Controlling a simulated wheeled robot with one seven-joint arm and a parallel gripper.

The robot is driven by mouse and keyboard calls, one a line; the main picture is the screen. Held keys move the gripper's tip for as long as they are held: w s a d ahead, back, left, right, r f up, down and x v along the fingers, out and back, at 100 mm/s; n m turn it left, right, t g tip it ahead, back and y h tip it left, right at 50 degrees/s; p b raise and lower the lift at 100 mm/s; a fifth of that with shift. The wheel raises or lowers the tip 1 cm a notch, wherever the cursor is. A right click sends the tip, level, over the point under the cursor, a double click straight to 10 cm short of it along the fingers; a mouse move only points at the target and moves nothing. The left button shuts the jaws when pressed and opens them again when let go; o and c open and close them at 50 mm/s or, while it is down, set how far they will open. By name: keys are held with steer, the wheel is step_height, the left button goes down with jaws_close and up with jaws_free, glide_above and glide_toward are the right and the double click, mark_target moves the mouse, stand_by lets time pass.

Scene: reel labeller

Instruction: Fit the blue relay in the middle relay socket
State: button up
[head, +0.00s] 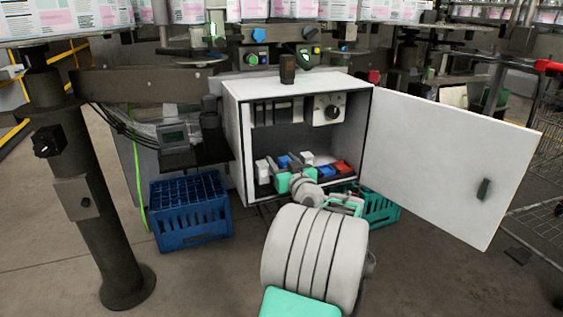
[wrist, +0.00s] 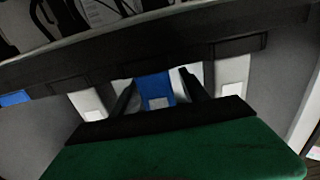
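A blue relay (wrist: 155,88) stands between my two fingers in the wrist view. My gripper (wrist: 158,84) appears open around it, with a pale strip showing between the relay and the right finger. In the head view my gripper (head: 287,178) reaches into the open white cabinet, low at its front left. A blue block (head: 283,162) shows just behind it. My gripper hides much of the row there, and I cannot make out the middle relay socket.
White blocks (head: 262,170) (head: 307,158), another blue block (head: 322,172) and a red block (head: 341,167) stand in the cabinet (head: 232,140). Its door (head: 440,160) is open to the right. A blue crate (head: 190,210) and a green crate (head: 382,208) stand on the floor.

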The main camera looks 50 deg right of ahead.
steer(key=p+v, duration=0.1)
steer(key=v, duration=0.6)
steer(key=shift+s+r, duration=0.1)
steer(key=shift+s+a, duration=0.2)
steer(key=shift+s, duration=0.1)
